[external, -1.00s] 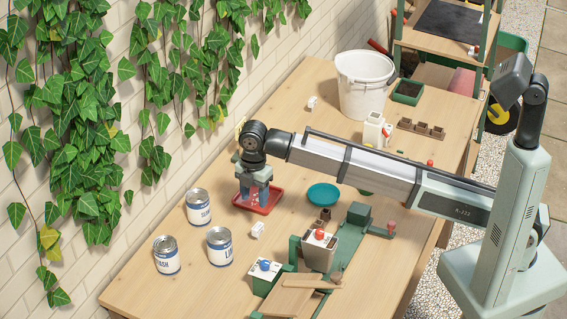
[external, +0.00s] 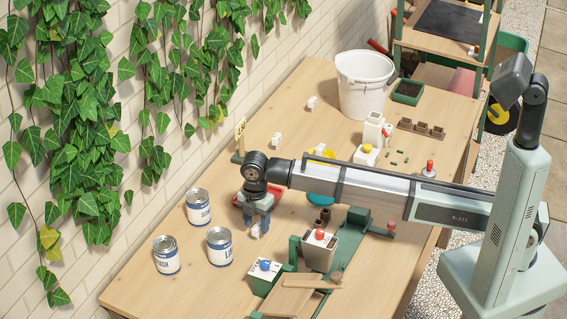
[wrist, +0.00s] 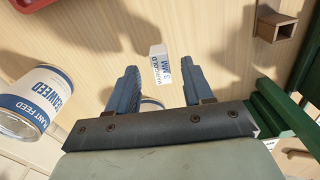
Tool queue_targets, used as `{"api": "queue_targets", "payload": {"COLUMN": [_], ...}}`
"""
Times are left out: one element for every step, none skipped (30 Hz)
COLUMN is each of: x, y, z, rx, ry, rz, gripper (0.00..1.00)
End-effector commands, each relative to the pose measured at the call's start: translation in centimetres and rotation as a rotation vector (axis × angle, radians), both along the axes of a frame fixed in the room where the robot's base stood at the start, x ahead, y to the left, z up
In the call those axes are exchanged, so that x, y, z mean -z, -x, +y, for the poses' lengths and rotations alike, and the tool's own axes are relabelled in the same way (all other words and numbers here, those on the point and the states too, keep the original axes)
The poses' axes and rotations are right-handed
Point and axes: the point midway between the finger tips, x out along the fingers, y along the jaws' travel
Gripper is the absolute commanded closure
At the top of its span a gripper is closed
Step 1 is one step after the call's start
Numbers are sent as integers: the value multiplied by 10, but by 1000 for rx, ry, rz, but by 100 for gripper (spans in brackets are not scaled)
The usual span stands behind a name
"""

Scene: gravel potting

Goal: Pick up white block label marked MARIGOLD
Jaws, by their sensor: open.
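The white block label (wrist: 160,63) lies on the wooden table, its dark print facing the wrist camera and hard to read, apparently MARIGOLD. In the wrist view it lies between and just beyond my gripper's two blue fingertips (wrist: 158,79), with a gap on either side. In the external view the block (external: 256,231) shows low between the fingers of my gripper (external: 258,222), which points down over it and partly hides it. My gripper is open and empty. Two other small white blocks stand farther back, one near the middle (external: 277,139) and one near the bucket (external: 311,102).
Labelled cans stand left of my gripper, the nearest (external: 220,246) close by; one also shows in the wrist view (wrist: 35,103). A red tray (external: 238,200) is behind my gripper. A white bucket (external: 363,88) is at the back.

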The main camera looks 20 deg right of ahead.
Motion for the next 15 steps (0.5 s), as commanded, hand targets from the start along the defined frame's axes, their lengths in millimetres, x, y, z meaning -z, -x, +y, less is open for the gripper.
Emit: {"api": "queue_targets", "payload": {"x": [6,10,16,20,24,29,32,35,38,39,40,40,40,40,40], "y": [1,1,1,1,1,1,1,1,0,0,0,0,0,0,0], "z": [-2,-2,-3,-4,-4,-4,-3,-3,-3,-3,-3,-3,-3,-3,-3], "rx": [0,0,0,0,0,1,1,1,1,2,2,2,2,2,2], "ry": [1,1,1,1,1,1,0,-1,-2,-2,-2,-2,-3,-3,-3], "rz": [1,1,1,1,1,1,0,0,-1,-1,-1,-1,-1,-1,-1], "gripper": [49,49,49,49,49,49,49,49,49,49,49,49,49,49,49]}}
